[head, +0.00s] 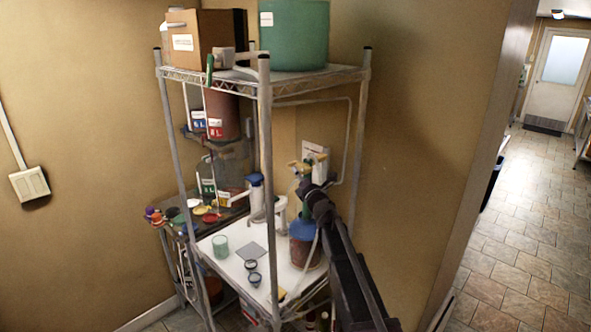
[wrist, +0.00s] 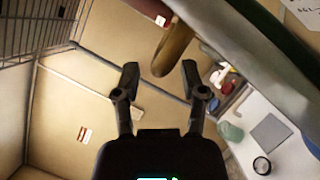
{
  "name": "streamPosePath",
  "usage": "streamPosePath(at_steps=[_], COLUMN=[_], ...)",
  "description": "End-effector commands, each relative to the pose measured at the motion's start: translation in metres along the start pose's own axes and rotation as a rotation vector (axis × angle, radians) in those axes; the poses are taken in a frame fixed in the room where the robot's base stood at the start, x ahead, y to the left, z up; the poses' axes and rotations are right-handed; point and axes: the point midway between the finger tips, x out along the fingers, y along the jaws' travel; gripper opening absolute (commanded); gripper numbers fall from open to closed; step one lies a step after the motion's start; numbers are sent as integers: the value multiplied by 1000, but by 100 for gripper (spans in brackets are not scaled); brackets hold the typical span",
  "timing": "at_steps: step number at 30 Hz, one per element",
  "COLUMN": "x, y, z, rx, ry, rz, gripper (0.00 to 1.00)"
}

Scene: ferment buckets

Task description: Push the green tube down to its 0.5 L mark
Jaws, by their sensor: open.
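My gripper (wrist: 160,69) is open and empty in the wrist view, its two dark fingers apart. A yellow-brown curved tube (wrist: 173,52) shows beyond and between the fingertips, not visibly touched by them. In the head view, a short green piece (head: 210,68) hangs at the front edge of the rack's top shelf. I cannot tell whether it is the green tube. A green label (head: 208,186) and a yellow label (head: 224,198) stand lower, inside the rack. The 0.5 L mark is too small to read.
The wire rack (head: 265,150) carries a brown box (head: 208,28) and a green bucket (head: 293,35) on top. A brown vessel (head: 222,110) with blue and red labels hangs below. A white worktop (head: 225,268) holds a green cup (head: 220,246) and a grey square (head: 252,246).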

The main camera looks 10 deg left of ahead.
Motion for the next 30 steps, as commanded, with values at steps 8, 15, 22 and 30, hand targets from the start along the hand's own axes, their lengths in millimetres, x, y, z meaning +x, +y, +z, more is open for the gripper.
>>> streamPosePath(at_steps=[8,15,22,30], x=[26,28,28,28], y=[0,0,0,0], z=[0,0,0,0], rx=[0,0,0,1], ry=[0,0,0,0], rz=[-1,-1,0,0], gripper=[54,54,33,0])
